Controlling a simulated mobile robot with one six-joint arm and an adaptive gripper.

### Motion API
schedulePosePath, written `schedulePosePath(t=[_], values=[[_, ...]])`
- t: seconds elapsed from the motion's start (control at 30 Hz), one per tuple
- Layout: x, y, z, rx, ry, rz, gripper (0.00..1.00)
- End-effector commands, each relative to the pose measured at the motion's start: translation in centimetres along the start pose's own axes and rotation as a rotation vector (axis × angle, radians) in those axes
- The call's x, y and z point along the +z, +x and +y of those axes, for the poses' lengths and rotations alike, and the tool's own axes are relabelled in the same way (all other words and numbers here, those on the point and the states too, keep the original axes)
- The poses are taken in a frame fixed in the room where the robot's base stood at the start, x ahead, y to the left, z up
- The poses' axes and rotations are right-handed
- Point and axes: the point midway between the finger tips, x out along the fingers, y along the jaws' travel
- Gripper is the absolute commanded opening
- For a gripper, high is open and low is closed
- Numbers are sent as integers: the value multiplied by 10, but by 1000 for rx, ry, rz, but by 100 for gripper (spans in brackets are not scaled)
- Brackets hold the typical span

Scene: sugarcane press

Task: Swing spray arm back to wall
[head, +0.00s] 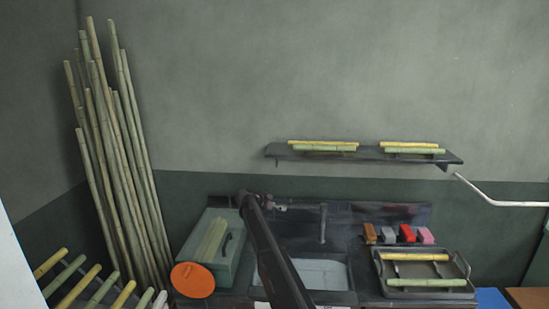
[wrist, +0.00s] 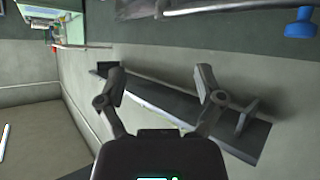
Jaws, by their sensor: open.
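A thin pale bent pipe (head: 500,202), which looks like the spray arm, reaches in from the right edge of the head view. Its free end points up and left, just right of the wall shelf. In the wrist view a pale rod (wrist: 215,9) runs along the top edge near a blue knob-like part (wrist: 299,29); I cannot tell if it is the same pipe. My gripper (wrist: 160,78) is open, with its fingers spread and nothing between them. The dark shelf is behind the fingers, and the pale rod is beyond them, apart.
The wall shelf (head: 365,156) holds cane pieces. Below are a sink (head: 305,275), a tray with cane (head: 425,294), coloured blocks (head: 407,233), a green box (head: 205,262) and an orange disc (head: 192,280). Tall canes (head: 120,160) lean at left. The upper wall is clear.

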Motion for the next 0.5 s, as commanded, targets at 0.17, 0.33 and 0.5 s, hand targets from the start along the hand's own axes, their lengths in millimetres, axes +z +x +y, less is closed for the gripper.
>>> schedulePosePath(t=[0.17, 0.33, 0.5], values=[[31, 12, 61, 16, -70, -93, 86], [75, 21, 139, 15, -179, -237, 86], [123, 22, 218, -20, -298, -395, 86]])
